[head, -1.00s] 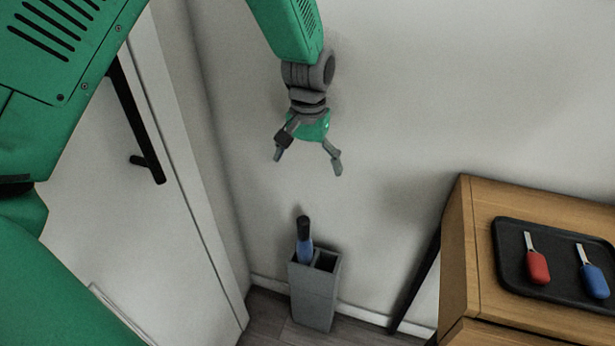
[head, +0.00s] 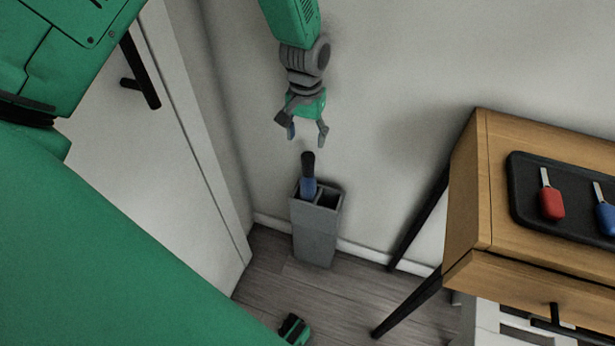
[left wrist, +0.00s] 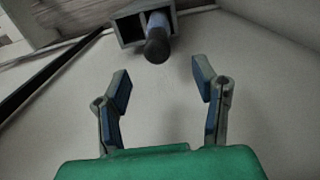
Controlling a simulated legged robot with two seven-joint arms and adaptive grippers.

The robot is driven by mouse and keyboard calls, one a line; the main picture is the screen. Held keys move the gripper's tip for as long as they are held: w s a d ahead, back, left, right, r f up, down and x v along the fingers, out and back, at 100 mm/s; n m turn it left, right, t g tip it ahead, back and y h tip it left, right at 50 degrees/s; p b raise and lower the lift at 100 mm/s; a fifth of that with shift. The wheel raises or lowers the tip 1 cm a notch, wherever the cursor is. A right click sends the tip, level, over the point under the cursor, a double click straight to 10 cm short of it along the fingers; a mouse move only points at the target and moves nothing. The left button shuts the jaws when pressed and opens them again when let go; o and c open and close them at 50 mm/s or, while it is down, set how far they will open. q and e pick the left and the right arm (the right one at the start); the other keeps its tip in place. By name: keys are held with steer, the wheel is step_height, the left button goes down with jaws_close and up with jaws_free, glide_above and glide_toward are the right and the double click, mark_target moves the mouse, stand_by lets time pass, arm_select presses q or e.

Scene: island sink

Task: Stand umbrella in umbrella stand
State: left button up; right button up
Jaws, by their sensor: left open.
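The blue umbrella with a black handle (head: 308,176) stands upright in the left compartment of the grey umbrella stand (head: 315,237). The stand's right compartment looks empty. My left gripper (head: 307,140) is open and empty, above the umbrella's handle and apart from it. In the left wrist view the umbrella's dark handle end (left wrist: 157,47) shows beyond the two spread fingers (left wrist: 162,85), with the stand (left wrist: 128,28) behind it. A green and black part at the bottom of the head view (head: 294,328) may be my right gripper; its fingers cannot be made out.
A wooden side table (head: 482,205) stands at the right, with a black tray (head: 522,200) holding a red-headed key (head: 551,203) and a blue-headed one (head: 606,217). A white door (head: 150,165) with a black handle is at the left. A wall is behind the stand.

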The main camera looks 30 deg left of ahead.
mark_target(308, 154)
arm_select(q)
step_height(308, 154, down, 3)
steer(key=shift+w+r, duration=0.1)
steer(key=shift+r, duration=0.1)
steer(key=shift+d+f+b, duration=0.15)
steer(key=shift+f+b, duration=0.15)
steer(key=shift+b, duration=0.05)
step_height(308, 154, down, 5)
steer(key=shift+b, duration=1.05)
steer(key=shift+r, duration=0.1)
jaws_close()
